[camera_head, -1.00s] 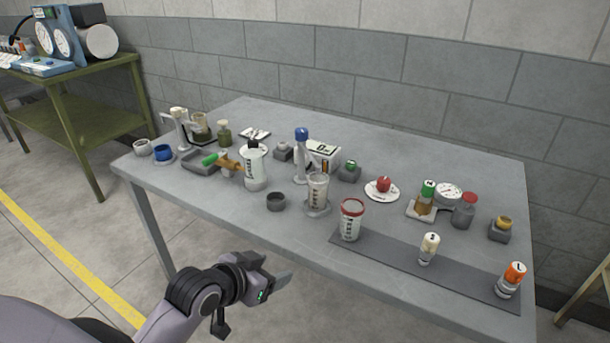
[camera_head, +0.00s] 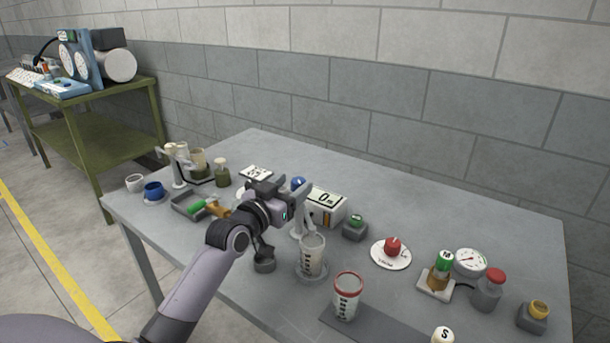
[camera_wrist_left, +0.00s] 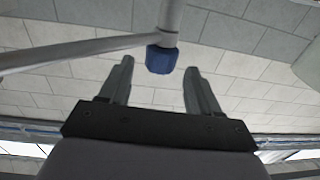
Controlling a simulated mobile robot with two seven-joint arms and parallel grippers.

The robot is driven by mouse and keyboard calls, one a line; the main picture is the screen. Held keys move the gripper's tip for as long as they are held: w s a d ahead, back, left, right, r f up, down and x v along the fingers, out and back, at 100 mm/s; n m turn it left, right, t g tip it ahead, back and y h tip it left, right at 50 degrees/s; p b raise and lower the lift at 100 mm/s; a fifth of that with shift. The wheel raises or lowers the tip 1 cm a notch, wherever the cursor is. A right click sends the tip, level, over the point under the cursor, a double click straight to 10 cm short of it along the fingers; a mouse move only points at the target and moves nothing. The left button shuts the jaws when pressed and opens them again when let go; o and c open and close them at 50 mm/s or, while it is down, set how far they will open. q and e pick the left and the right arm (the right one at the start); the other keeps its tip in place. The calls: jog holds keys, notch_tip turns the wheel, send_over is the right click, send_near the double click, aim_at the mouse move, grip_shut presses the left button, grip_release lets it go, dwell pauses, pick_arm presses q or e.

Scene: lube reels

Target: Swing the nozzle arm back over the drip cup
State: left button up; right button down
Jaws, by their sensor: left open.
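The post with a blue cap (camera_head: 298,183) stands mid-table, partly hidden behind my left gripper in the head view. In the left wrist view the blue cap (camera_wrist_left: 162,59) sits between the spread fingertips, not gripped. There a grey bar (camera_wrist_left: 85,50), which looks like the nozzle arm, runs from the post to the left edge. My left gripper (camera_head: 291,195) is open at the height of the cap. My right gripper is not in view.
A clear beaker (camera_head: 312,254) stands just in front of the post, and a red-rimmed beaker (camera_head: 346,296) is nearer the front edge. A white box meter (camera_head: 326,205) is close behind the post. A grey tray (camera_head: 187,205) lies to the left. A red knob (camera_head: 392,245) sits to the right.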

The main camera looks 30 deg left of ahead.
aim_at(303, 178)
pick_arm(q)
jog(key=shift+w, duration=2.65)
grip_shut()
jog(key=shift+f, duration=0.1)
